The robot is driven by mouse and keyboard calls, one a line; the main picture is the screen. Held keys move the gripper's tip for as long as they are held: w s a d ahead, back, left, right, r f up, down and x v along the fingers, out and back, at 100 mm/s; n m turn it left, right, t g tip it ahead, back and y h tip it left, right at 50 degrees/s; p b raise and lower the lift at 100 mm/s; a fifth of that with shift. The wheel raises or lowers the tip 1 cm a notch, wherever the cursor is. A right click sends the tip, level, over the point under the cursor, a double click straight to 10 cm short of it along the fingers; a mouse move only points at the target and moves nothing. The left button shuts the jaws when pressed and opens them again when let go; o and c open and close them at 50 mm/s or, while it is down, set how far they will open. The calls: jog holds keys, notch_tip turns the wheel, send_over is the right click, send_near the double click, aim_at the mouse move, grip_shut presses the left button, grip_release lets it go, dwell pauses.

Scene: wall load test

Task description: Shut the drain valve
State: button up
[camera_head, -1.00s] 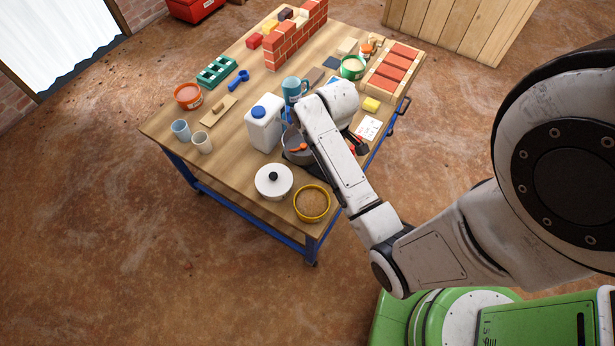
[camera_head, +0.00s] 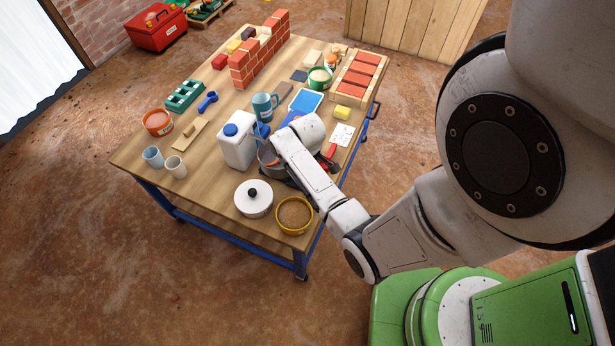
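I cannot make out a drain valve in this view. A grey pot (camera_head: 266,157) stands on the workbench, partly behind my arm, with a small orange part showing at it; I cannot tell what that part is. A white jerrycan (camera_head: 237,143) with a blue cap stands upright just left of the pot. My white forearm reaches over the bench, and its rounded wrist is above the area right of the pot.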

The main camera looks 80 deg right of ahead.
jog(key=shift+f, duration=0.35)
jog(key=shift+c, duration=0.2)
grip_shut()
